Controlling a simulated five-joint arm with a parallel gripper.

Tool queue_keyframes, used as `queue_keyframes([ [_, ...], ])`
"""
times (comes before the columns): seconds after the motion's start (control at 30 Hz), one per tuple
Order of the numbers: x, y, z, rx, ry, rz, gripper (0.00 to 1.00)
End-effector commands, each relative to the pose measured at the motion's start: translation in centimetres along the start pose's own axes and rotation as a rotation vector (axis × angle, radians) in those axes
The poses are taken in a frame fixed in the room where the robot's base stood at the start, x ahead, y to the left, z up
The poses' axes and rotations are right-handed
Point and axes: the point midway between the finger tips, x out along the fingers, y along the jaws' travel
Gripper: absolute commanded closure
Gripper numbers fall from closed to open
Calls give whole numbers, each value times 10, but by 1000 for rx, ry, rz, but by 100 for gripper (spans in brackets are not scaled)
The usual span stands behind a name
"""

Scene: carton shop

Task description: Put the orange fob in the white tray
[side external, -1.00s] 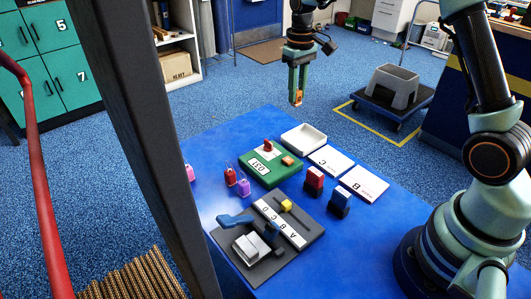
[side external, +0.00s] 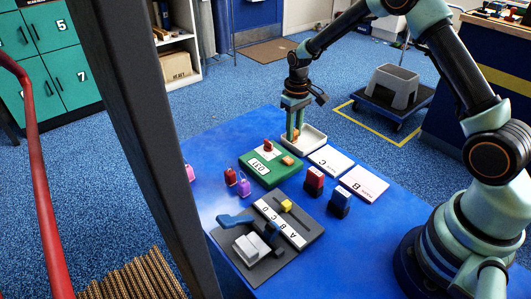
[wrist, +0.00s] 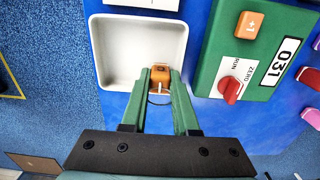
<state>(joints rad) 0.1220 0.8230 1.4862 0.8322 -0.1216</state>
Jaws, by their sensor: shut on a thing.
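My gripper (side external: 293,135) is shut on the orange fob (side external: 296,133), pointing down at the left part of the white tray (side external: 316,138). In the wrist view the fob (wrist: 160,74) sits between my fingertips (wrist: 160,78), with a thin ring hanging from it. There it overlaps the lower right part of the empty white tray (wrist: 130,50). The fob is low, at about the height of the tray's rim; I cannot tell whether it touches the tray floor.
A green box (side external: 258,170) marked 031, with a red knob and an orange button, stands next to the tray. White cards (side external: 332,160) lie to the tray's right. Red and blue blocks (side external: 314,180), coloured fobs (side external: 243,187) and a grey fixture board (side external: 262,268) stand nearer on the blue table.

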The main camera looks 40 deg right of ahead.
Motion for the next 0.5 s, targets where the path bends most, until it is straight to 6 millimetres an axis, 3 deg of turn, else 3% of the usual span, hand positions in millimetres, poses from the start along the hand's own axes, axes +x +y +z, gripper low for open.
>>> queue_keyframes([
  [0.23,2,0,0,0,0,0,100],
  [0.27,2,0,0,0,0,0,68],
  [0.33,2,0,0,0,1,0,42],
  [0.5,2,0,0,0,0,0,42],
])
